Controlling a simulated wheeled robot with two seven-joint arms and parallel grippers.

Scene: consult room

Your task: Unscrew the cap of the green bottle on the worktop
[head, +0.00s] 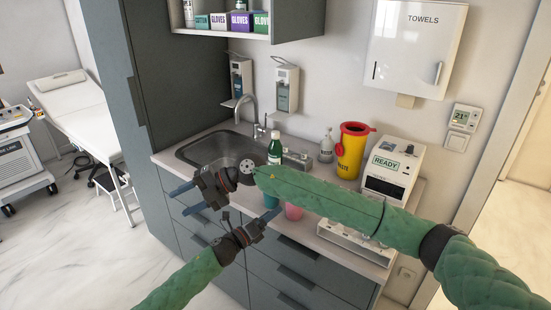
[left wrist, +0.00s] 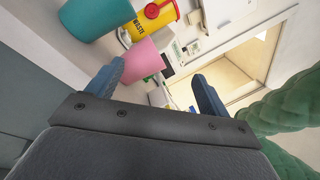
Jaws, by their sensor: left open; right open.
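The green bottle (head: 275,150) stands upright on the worktop (head: 165,157) beside the sink's right end, its lower part partly hidden by my right arm. It has a pale label; its cap is at the top. My right gripper (head: 180,201) is open and empty, in front of the drawers, left of and nearer than the bottle. My left gripper (head: 268,215) is open and empty, low in front of the worktop edge, below the bottle in the picture. In the left wrist view my left gripper's fingers (left wrist: 158,72) are apart, with nothing held between them.
A teal cup (left wrist: 92,14) and a pink cup (left wrist: 143,61) stand near the front edge, beyond my left fingers. A yellow waste bin (head: 350,152), a pump bottle (head: 327,147) and a white READY device (head: 393,170) stand right of the bottle. The sink (head: 215,152) is left.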

